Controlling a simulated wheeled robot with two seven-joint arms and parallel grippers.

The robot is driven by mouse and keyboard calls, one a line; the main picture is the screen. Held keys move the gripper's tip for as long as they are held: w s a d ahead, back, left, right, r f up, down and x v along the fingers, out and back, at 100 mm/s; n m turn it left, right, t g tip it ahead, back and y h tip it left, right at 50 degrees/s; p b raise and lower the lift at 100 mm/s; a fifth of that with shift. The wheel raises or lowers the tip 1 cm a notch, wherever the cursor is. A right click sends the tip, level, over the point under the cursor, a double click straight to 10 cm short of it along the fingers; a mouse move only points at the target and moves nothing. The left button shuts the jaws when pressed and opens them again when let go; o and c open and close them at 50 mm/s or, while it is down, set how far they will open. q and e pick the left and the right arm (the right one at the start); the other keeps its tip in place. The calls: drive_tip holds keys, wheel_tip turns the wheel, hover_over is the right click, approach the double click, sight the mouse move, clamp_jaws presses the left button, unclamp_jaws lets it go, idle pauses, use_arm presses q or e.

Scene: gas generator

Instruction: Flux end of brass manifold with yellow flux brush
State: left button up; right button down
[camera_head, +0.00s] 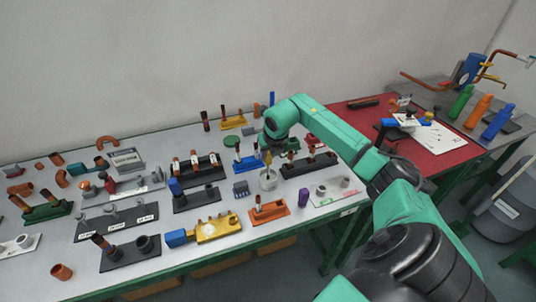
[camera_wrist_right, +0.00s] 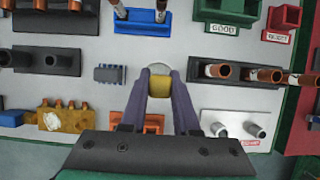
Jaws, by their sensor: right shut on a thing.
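My right gripper (camera_head: 267,156) is shut on the yellow flux brush (camera_wrist_right: 162,91), whose yellow handle shows between the fingers in the right wrist view. In the head view, the gripper points down just above a small grey metal pot (camera_head: 268,179). I cannot tell whether the brush tip is inside the pot. The brass manifold (camera_head: 217,227), a yellow block with several short stubs on top, lies near the table's front edge, left of and nearer than the pot. It also shows at the left of the right wrist view (camera_wrist_right: 60,119). My left gripper is not in view.
An orange stand (camera_head: 268,210) is in front of the pot, and a small blue-grey finned block (camera_head: 241,188) is left of it. Black racks with copper pipes (camera_head: 308,164) stand close by on the right. The grey table is crowded, with narrow gaps.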

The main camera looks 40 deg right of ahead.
drive_tip(key=shift+f, duration=0.2)
drive_tip(key=shift+r, duration=0.15)
wheel_tip(320, 180, up, 6)
drive_tip(key=p, duration=0.4)
